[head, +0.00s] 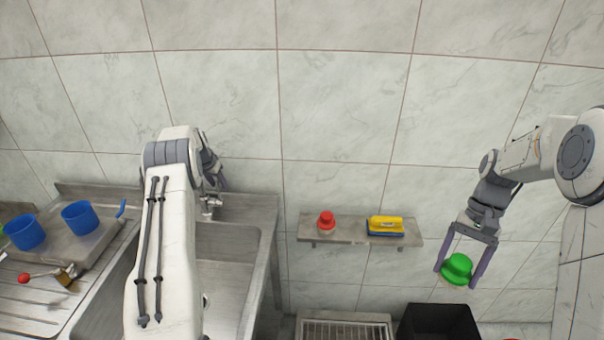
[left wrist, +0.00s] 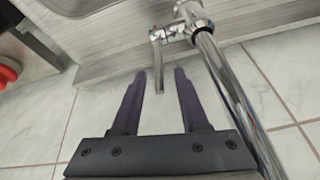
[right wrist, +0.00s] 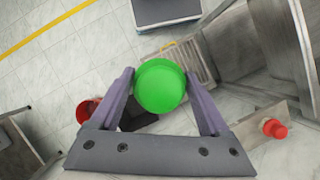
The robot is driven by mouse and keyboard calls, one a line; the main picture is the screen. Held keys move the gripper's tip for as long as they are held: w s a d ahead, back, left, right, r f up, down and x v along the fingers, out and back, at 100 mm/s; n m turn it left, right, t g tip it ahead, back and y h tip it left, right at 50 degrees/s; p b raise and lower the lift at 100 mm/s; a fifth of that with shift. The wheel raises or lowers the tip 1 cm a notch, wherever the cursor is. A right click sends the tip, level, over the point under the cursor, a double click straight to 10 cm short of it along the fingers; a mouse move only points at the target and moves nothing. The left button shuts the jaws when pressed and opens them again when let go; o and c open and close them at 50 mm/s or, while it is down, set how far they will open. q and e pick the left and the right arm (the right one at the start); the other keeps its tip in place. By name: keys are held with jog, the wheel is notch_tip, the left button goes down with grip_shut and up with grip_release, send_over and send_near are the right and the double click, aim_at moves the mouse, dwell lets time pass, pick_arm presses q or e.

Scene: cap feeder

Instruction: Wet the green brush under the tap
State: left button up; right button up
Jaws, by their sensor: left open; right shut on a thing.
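The green brush (head: 457,268) is a round green knob with a pale underside. My right gripper (head: 456,277) is shut on it and holds it up in the air, right of the wall shelf. In the right wrist view the green brush (right wrist: 160,87) sits between the fingertips. The chrome tap (head: 209,205) stands at the back of the sink, partly hidden by my left arm. My left gripper (left wrist: 164,72) is open and empty beside the tap. In the left wrist view the tap's lever (left wrist: 157,48) lies just beyond the fingertips, with the spout (left wrist: 226,90) to the right.
The steel sink (head: 232,262) is left of centre, partly covered by my left arm. Below are a floor grate (head: 345,331) and a black bin (head: 438,322). Blue cups (head: 80,218) stand far left.

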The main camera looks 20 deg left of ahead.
pick_arm(q)
grip_shut()
dwell(1.4)
